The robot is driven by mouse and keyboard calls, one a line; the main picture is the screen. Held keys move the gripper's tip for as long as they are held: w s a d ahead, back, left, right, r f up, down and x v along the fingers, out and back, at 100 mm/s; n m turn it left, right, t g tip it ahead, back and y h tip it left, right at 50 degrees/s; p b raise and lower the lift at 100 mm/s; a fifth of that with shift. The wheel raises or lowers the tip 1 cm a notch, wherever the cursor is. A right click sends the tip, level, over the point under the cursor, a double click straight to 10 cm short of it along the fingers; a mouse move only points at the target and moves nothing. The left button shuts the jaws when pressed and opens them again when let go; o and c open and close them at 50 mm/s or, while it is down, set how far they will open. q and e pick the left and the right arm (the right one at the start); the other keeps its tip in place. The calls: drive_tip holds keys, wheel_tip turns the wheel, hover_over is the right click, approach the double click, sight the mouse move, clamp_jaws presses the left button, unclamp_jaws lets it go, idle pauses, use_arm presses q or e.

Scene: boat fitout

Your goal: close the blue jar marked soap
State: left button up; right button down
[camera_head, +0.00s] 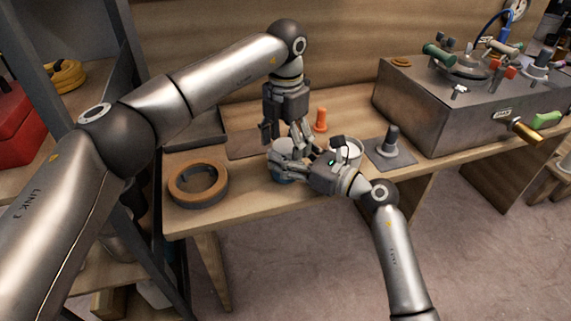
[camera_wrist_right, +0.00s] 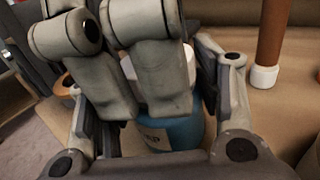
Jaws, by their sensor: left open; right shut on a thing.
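The blue jar (camera_head: 284,178) stands near the front edge of the wooden bench, mostly covered by my grippers. My right gripper (camera_head: 285,163) is shut around the jar from the right. My left gripper (camera_head: 300,142) comes down from above, open, with its fingers over the jar's top. They hide most of the top in the right wrist view (camera_wrist_right: 150,100).
A brown ring (camera_head: 198,184) lies at the bench's left end. A grey plate with a dark knob (camera_head: 391,142) and a metal box with valves (camera_head: 450,105) are farther right.

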use_arm(q)
drive_tip(key=shift+r, duration=0.1)
drive_tip(key=shift+r, duration=2.2)
drive_tip(key=shift+c, duration=0.4)
drive_tip(key=shift+r+n, duration=1.6)
drive_tip(key=shift+r, duration=0.1)
drive_tip(key=shift+f, duration=4)
